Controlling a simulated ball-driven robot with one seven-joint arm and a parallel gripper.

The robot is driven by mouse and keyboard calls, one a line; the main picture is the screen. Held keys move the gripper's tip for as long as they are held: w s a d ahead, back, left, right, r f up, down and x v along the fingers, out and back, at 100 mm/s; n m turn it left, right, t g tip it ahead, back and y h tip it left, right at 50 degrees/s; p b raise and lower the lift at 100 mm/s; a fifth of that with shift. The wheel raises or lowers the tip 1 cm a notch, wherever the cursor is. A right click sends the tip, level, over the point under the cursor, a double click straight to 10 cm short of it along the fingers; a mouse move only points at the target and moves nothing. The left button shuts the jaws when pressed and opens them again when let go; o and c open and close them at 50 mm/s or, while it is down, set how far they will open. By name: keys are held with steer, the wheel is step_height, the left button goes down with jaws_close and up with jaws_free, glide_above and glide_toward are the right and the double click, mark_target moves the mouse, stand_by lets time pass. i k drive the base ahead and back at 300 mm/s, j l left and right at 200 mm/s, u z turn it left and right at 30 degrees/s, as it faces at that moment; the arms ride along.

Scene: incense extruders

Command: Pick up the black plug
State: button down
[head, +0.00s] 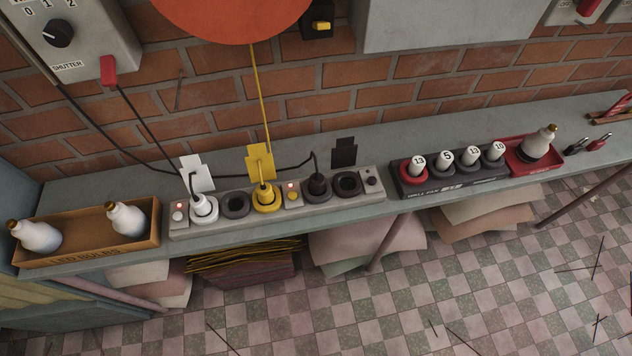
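The black plug (318,185) sits in a socket of the grey power strip (388,203) on the bench, right of the middle switch. A dark cord rises from its top and runs left along the bench. Left of it in the strip are a yellow plug (266,196) and a white plug (203,207). Dark empty-looking sockets show at the right of the black plug (347,184) and between the white and yellow plugs (235,204). A black tag (344,151) stands behind the right socket. My gripper is not in view.
A brown box (95,250) with white bulbs stands left. A dark rack (455,187) with numbered white pieces and a red tray (520,168) with a bulb stand right. An orange disc (235,12) hangs above, with a yellow cord.

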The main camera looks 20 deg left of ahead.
mark_target(317, 187)
steer(key=u, duration=0.55)
steer(key=i+l+u, duration=0.1)
steer(key=u, duration=0.3)
steer(key=l+u, duration=0.15)
steer(key=u, duration=0.25)
steer(key=i+l+u, duration=0.1)
steer(key=u, duration=0.35)
steer(key=l+u, duration=0.2)
steer(key=u, duration=0.2)
steer(key=l+u, duration=0.2)
steer(key=u, duration=0.2)
